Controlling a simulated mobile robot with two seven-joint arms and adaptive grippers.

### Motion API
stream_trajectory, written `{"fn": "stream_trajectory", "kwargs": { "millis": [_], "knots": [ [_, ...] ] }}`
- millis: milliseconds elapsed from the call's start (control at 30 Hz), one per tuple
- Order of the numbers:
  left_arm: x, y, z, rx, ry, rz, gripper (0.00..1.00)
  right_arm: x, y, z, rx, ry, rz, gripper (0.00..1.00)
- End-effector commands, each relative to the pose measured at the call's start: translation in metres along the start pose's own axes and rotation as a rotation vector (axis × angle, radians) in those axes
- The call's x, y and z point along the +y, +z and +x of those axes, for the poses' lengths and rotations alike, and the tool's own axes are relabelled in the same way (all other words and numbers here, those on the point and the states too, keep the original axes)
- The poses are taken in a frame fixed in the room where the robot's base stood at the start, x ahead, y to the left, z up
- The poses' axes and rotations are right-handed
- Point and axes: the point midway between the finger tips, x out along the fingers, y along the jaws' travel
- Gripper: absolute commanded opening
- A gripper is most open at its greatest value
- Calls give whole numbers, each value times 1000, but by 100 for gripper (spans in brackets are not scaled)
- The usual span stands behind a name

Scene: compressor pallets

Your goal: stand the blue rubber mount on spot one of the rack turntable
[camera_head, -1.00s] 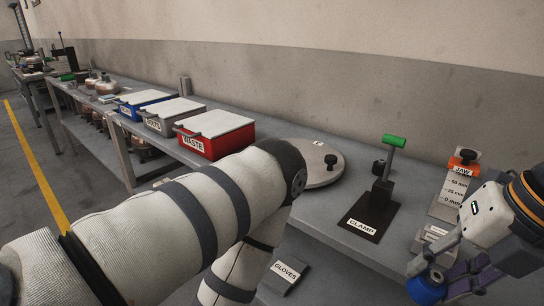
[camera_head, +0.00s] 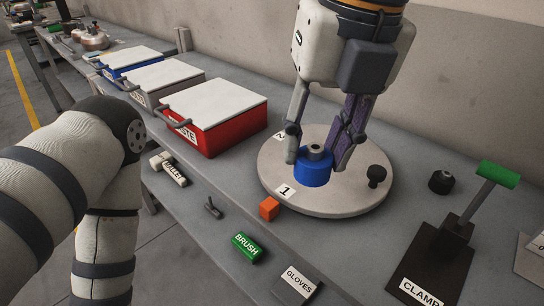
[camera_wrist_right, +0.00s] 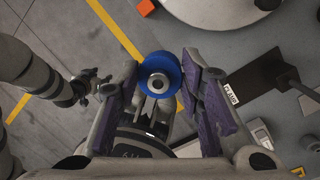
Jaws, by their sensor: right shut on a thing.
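The blue rubber mount (camera_head: 312,171) is upright between the fingers of my right gripper (camera_head: 316,152), which is shut on it. In the head view it appears at the turntable (camera_head: 352,205), just behind the label 1. The turntable edge (camera_wrist_right: 215,14) is at the top there. The label 2 is partly covered by a finger.
A black knob (camera_head: 376,175) stands on the turntable's right side. An orange block (camera_head: 269,208) sits near its front edge. A red waste bin (camera_head: 228,132) is to the left, and the clamp (camera_head: 446,255) with a green handle is to the right. A brush and gloves lie below.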

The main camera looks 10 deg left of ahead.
Motion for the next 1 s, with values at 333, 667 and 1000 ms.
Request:
{"fn": "stream_trajectory", "kwargs": {
  "millis": [333,667,1000],
  "knots": [
    [-1,25,28,-103,-4,-1,46,-28,86,63,16,2,6,2],
    [-2,32,38,-133,-5,-1,46,-41,116,108,4,-1,1,2],
    [-2,34,40,-140,-6,0,46,-46,117,142,-2,-3,0,2]
  ]
}}
